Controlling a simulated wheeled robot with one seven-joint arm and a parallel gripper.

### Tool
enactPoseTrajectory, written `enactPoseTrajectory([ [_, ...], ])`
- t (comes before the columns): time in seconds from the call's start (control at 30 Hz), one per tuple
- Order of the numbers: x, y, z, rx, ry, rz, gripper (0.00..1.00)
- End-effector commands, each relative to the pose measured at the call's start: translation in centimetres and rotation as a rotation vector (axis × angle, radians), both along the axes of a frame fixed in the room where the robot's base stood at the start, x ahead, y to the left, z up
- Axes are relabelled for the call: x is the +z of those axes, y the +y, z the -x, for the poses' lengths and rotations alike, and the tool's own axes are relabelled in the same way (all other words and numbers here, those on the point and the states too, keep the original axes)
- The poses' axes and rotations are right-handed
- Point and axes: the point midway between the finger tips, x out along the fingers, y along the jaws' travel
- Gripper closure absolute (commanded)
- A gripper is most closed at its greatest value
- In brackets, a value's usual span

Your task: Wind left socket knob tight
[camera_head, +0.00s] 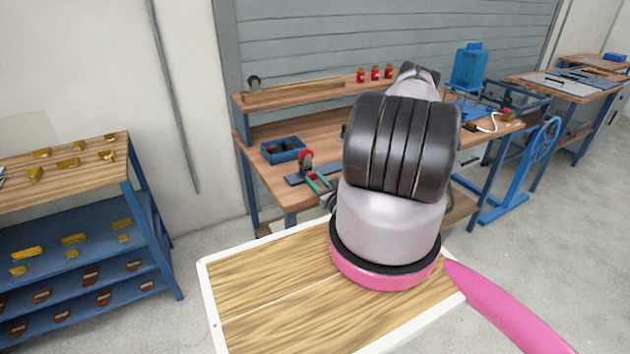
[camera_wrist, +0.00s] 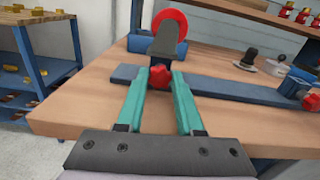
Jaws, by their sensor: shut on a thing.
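A red knob (camera_wrist: 159,76) sits on the near side of the left socket, at the left part of a blue bar (camera_wrist: 235,89) on the wooden bench. A dark grey upright piece with a red disc (camera_wrist: 170,22) stands just behind the knob; the disc also shows in the head view (camera_head: 306,156). My gripper (camera_wrist: 159,80) has teal fingers, one on each side of the knob, and is shut on it. In the head view my gripper (camera_head: 316,181) is at the bench's front left, partly hidden by my arm. The knob's tightness cannot be seen.
A blue block with red parts (camera_wrist: 295,88) is at the bar's right end. A dark cylinder (camera_wrist: 250,56) stands behind the bar. A blue tray (camera_head: 283,150) lies on the bench to the left. Red bottles (camera_head: 375,73) stand on the raised shelf. A blue rack (camera_head: 150,215) is farther left.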

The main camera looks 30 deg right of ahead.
Motion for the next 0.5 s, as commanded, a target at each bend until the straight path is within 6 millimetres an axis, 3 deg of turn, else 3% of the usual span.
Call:
enactPoseTrajectory([
  [0.5,-0.06,-0.15,0.08,-0.001,0.018,-0.466,1.0],
])
